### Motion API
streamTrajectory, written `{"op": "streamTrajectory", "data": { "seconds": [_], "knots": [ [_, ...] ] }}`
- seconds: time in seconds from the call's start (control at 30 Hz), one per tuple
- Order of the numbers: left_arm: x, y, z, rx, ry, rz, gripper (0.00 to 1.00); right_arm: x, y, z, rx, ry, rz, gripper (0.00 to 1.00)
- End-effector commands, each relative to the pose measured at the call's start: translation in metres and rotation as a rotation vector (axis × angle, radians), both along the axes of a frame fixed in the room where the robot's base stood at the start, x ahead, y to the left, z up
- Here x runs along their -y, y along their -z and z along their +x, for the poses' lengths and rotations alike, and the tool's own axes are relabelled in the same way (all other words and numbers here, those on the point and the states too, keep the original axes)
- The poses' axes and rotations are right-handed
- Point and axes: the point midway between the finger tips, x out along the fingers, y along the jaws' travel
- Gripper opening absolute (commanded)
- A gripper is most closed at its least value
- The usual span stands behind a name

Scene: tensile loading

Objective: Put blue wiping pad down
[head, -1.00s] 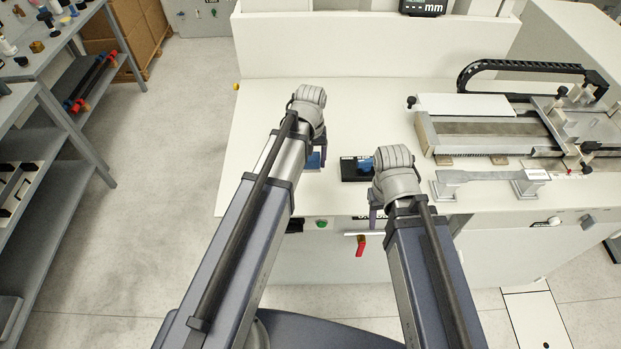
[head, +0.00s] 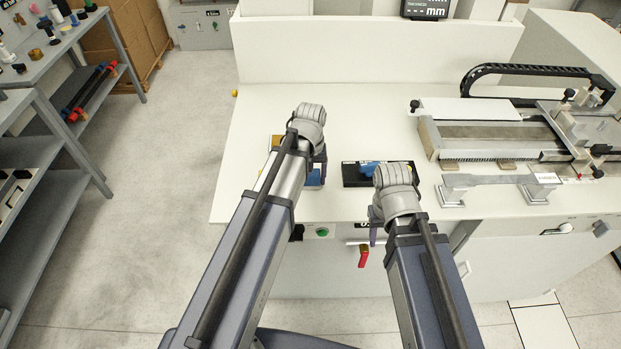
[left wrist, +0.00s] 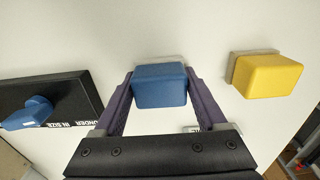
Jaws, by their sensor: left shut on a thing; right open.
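My left gripper (left wrist: 160,92) has its purple fingers shut on the sides of the blue wiping pad (left wrist: 160,85). In the head view the pad (head: 314,178) shows partly below my left wrist, over the front left of the white worktop. Whether it touches the worktop is unclear. A yellow pad (left wrist: 268,76) with a grey backing lies to its right in the left wrist view, apart from it. My right gripper (head: 377,225) is open at the worktop's front edge, mostly hidden by its own wrist.
A black block (left wrist: 55,98) marked "UNDER SIZE" and "IN SIZE", with a blue piece on it, lies beside the blue pad. A grey specimen (head: 490,181) rests on supports to the right, before a measuring rig (head: 495,132). The worktop (head: 270,105) behind the left gripper is clear.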

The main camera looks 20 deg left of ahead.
Motion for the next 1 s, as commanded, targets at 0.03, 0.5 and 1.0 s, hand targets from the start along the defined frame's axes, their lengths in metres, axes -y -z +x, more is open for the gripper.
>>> {"op": "streamTrajectory", "data": {
  "seconds": [0.03, 0.5, 1.0],
  "knots": [
    [0.0, 0.001, 0.0, 0.0, 0.0, 0.0, 0.04, 0.0, 0.002, 0.0, 0.0, 0.0, 0.0, 0.5],
    [0.0, 0.003, 0.0, 0.0, 0.0, 0.0, 1.0, 0.0, 0.003, 0.0, 0.0, 0.0, 0.0, 0.5],
    [0.0, -0.024, 0.0, 0.0, 0.0, 0.0, 1.0, 0.0, -0.024, 0.0, 0.0, -0.001, 0.0, 0.5]
  ]
}}
